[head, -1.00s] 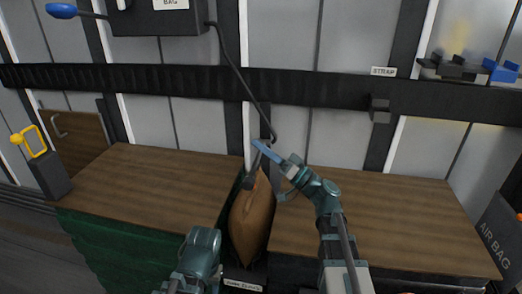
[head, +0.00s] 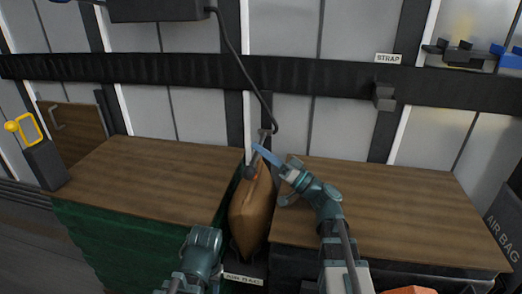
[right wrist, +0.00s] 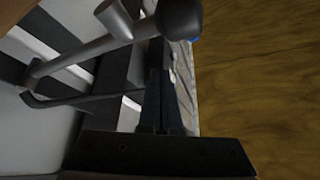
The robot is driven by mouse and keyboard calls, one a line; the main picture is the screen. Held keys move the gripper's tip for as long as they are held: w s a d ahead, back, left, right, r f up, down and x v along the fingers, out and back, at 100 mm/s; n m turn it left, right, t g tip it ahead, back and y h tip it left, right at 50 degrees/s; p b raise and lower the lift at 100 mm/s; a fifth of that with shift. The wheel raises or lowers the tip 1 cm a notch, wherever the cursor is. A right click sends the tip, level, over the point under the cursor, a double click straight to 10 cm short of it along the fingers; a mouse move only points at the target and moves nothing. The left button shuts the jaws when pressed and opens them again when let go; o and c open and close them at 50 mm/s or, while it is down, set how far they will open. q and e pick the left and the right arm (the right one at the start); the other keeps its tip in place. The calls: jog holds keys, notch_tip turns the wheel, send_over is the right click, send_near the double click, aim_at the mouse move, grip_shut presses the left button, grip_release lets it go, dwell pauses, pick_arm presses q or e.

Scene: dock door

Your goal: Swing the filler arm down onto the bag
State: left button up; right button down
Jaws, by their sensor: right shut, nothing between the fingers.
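The brown bag (head: 252,218) stands upright in the gap between two wooden-topped crates. The grey filler arm (head: 250,172) has a dark rounded end at the bag's top; I cannot tell whether they touch. In the right wrist view the filler arm (right wrist: 90,52) is a grey bar with a dark ball end at the top. My right gripper (head: 265,154) is shut and empty, with its blue fingertips close beside the filler arm. Contact is unclear. My left arm shows at the bottom, but its fingers do not.
A dark hose (head: 240,75) hangs from a wall box (head: 160,10) to the filler arm. The left crate top (head: 150,180) and right crate top (head: 390,205) are clear. A yellow handle (head: 30,128) stands at far left. A dark rail (head: 310,88) crosses the back wall.

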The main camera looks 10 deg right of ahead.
jog(key=s+d, duration=0.8)
jog(key=d, duration=0.2)
jog(key=shift+d+f, duration=0.15)
jog(key=shift+f, duration=0.15)
jog(key=shift+s, duration=0.1)
